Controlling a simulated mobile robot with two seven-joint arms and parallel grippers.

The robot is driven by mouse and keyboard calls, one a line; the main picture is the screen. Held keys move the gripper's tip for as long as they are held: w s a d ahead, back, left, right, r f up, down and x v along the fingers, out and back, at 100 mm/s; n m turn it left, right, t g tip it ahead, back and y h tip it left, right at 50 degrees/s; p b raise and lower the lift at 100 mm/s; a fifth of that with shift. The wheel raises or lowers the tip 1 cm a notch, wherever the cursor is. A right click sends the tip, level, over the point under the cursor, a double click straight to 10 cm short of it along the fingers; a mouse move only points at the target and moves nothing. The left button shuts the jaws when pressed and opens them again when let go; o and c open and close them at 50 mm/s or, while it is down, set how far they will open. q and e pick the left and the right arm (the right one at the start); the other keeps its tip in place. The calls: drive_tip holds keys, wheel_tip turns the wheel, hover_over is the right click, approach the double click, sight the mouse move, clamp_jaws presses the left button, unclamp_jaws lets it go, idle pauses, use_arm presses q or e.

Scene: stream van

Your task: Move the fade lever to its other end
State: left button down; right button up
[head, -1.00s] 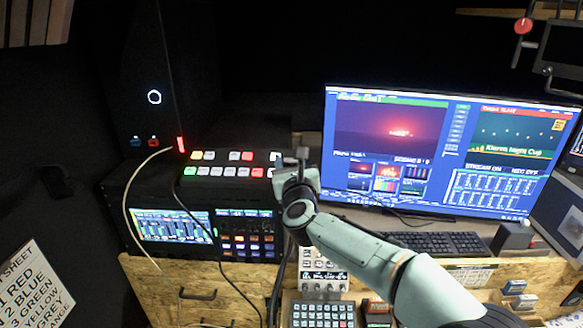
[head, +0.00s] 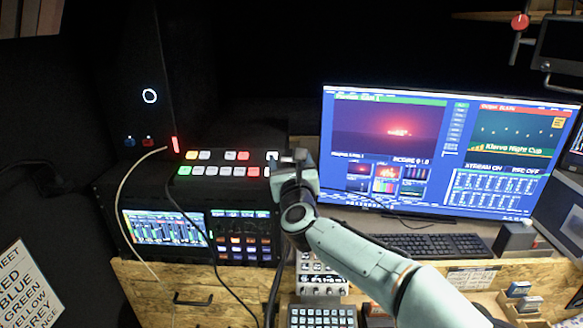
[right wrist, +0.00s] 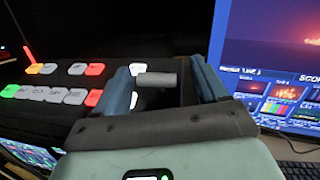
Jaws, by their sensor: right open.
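The fade lever's grey bar-shaped handle (right wrist: 156,79) shows in the right wrist view, at the right end of the black switcher panel (right wrist: 62,80). My right gripper (right wrist: 163,76) is open, with one blue finger to the left of the handle and the other to the right. The handle lies between the fingers, and I cannot tell whether either touches it. In the head view my right gripper (head: 294,166) stands over the right end of the switcher (head: 222,163) and hides most of the lever there. My left gripper is not in view.
A large monitor (head: 440,150) stands close to the right of my gripper. A mixer with a lit screen (head: 165,227) sits below the switcher. A keyboard (head: 430,245) lies before the monitor. A dark cable runs down over the mixer front.

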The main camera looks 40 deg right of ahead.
drive_tip(key=b+v, duration=0.3)
drive_tip(key=v, duration=1)
drive_tip(key=shift+s, duration=0.15)
drive_tip(key=shift+f, duration=0.1)
